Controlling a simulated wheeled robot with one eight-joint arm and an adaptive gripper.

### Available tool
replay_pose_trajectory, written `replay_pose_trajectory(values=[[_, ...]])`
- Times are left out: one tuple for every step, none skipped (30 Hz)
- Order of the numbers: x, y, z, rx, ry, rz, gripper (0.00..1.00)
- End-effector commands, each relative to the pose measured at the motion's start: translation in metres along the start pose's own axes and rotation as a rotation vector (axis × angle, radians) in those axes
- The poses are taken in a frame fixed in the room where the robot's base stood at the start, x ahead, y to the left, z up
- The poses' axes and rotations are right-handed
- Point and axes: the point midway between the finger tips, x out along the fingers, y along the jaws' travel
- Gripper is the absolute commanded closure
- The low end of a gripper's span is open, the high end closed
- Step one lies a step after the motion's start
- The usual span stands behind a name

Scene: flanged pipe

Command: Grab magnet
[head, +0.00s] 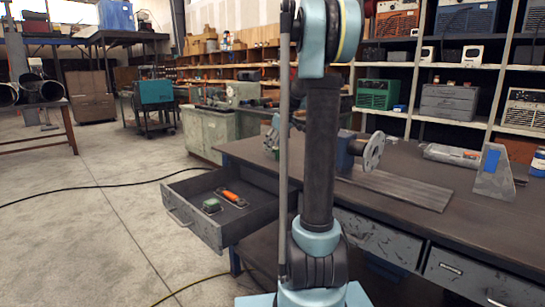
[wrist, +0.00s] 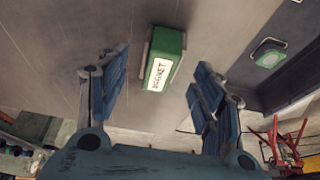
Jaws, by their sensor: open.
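In the wrist view, a green block (wrist: 170,42) with a white label and dark lettering, which I take to be the magnet, lies on a dark flat surface. My gripper (wrist: 162,62) is open, with one blue-padded finger on each side of the block in the picture. Both fingers look apart from it, and its distance from the tips is hard to judge. In the head view, my arm stands in front of the workbench and my gripper cannot be made out clearly.
An open drawer (head: 218,240) juts from the workbench (head: 255,153), holding a small green item (head: 211,206) and an orange-handled tool (head: 233,198). A flanged pipe (head: 373,152), a flat plate (head: 400,187) and an angled metal bracket (head: 494,174) are on the bench.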

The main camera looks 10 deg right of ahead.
Motion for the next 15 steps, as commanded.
replay_pose_trajectory(values=[[0.008, 0.000, -0.001, -0.002, 0.000, 0.000, 0.39], [0.013, 0.000, -0.001, -0.002, 0.000, 0.000, 0.39], [0.018, 0.000, -0.002, -0.002, 0.000, 0.000, 0.39], [0.022, 0.000, -0.001, -0.001, 0.000, 0.000, 0.39], [0.026, 0.000, -0.001, -0.001, 0.000, 0.000, 0.39], [0.030, 0.001, -0.002, -0.001, 0.000, 0.000, 0.39], [0.032, 0.001, -0.001, 0.000, 0.000, 0.000, 0.39], [0.034, 0.000, -0.001, 0.000, 0.000, 0.000, 0.39], [0.037, 0.000, -0.001, 0.000, 0.000, 0.000, 0.39], [0.038, 0.000, -0.001, 0.000, 0.000, 0.000, 0.39], [0.038, 0.000, -0.001, 0.000, 0.000, 0.000, 0.39], [0.039, 0.000, -0.001, 0.001, 0.000, 0.000, 0.39], [0.039, 0.000, -0.001, 0.001, 0.000, 0.001, 0.39], [0.039, 0.000, -0.001, 0.001, 0.000, 0.001, 0.39], [0.039, 0.000, -0.001, 0.001, 0.000, 0.000, 0.39]])
